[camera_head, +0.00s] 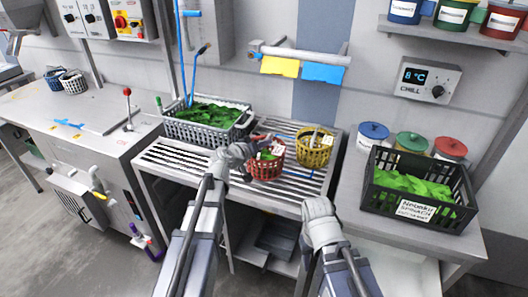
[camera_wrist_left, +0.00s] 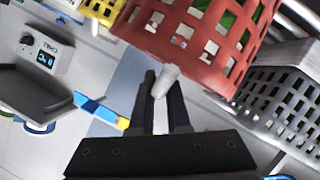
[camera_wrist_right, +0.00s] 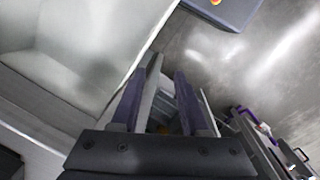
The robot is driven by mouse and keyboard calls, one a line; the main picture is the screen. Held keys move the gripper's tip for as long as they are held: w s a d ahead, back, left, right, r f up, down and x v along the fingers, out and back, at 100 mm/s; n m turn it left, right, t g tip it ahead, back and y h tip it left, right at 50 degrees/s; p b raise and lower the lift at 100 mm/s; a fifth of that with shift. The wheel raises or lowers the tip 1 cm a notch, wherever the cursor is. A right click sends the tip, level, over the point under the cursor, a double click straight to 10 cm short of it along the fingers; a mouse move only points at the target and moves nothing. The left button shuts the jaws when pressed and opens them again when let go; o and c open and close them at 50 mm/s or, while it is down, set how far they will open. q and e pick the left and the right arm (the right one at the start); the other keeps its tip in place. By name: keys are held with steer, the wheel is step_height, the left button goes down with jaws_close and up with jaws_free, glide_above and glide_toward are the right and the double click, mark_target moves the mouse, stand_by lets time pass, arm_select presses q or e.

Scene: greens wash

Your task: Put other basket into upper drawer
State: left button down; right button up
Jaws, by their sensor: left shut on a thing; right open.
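A red basket (camera_head: 265,168) with some greens in it is at the middle of the slatted rack; its wall fills the top of the left wrist view (camera_wrist_left: 185,35). My left gripper (camera_head: 243,152) is at its left side, shut on a small pale piece (camera_wrist_left: 166,82) against the basket wall, seemingly its handle. A yellow basket (camera_head: 315,155) stands behind and right of it on the rack. My right gripper (camera_head: 318,210) is open and empty, low in front of the rack's right end; its fingers show in the right wrist view (camera_wrist_right: 165,85). I cannot make out the upper drawer for certain.
A grey crate of greens (camera_head: 205,133) stands at the rack's back left, a black crate of greens (camera_head: 410,205) on the right counter. Lidded tubs (camera_head: 411,143) stand behind it. The left cabinet (camera_head: 80,130) has a front with a yellow handle (camera_head: 97,186).

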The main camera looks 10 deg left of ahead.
arm_select(q)
steer(key=shift+f, duration=0.55)
steer(key=shift+r, duration=0.15)
arm_select(e)
steer(key=shift+f, duration=0.45)
steer(key=shift+f, duration=0.1)
arm_select(q)
steer(key=c, duration=1.3)
jaws_free()
steer(key=shift+f, duration=0.2)
steer(key=o, duration=0.4)
steer(key=shift+r, duration=0.1)
